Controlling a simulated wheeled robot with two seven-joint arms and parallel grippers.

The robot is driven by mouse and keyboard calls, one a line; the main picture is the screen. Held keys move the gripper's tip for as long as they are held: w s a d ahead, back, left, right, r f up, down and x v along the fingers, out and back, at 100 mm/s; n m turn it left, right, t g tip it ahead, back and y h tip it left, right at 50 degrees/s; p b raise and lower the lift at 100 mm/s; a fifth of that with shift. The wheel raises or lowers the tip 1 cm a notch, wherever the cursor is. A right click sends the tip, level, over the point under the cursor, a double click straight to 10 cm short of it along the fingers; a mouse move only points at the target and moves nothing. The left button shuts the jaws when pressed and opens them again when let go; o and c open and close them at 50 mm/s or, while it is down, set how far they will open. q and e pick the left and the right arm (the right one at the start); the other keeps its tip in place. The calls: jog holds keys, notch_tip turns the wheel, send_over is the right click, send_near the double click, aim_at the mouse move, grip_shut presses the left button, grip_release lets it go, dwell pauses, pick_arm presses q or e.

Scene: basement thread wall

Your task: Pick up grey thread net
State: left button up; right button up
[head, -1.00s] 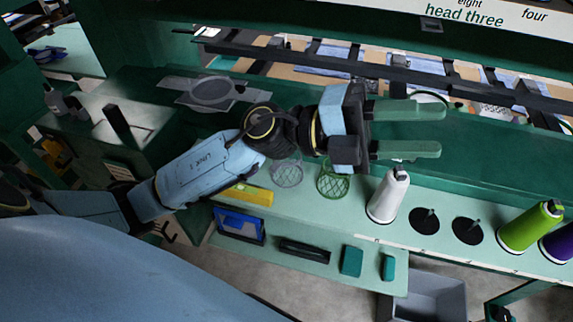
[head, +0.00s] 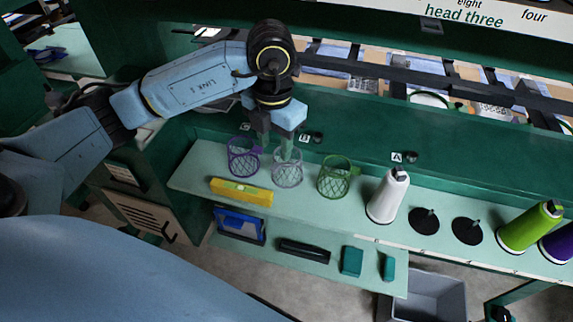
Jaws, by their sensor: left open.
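The grey thread net (head: 288,171) stands upright on the pale green shelf, between a purple net (head: 243,158) on its left and a green net (head: 335,177) on its right. The gripper is open. One finger is near the gap between the purple and grey nets, the other near the grey net's rim. I cannot tell whether they touch it. My right gripper is not in view.
A white thread cone (head: 388,195), two empty dark spool discs (head: 424,221) and a lime green cone (head: 530,228) stand to the right. A yellow level (head: 241,191) lies in front of the nets. A lower shelf (head: 330,264) holds small items above a grey bin (head: 436,297).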

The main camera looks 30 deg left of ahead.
aim_at(274, 167)
pick_arm(q)
notch_tip(274, 167, down, 5)
jog(key=shift+r, duration=0.1)
jog(key=shift+w+a+f+p, duration=0.1)
jog(key=shift+a+f+p, duration=0.15)
jog(key=shift+f, duration=1.15)
jog(key=shift+a+f+p, duration=0.1)
jog(key=shift+f+p, duration=0.1)
jog(key=shift+f, duration=1.15)
grip_shut()
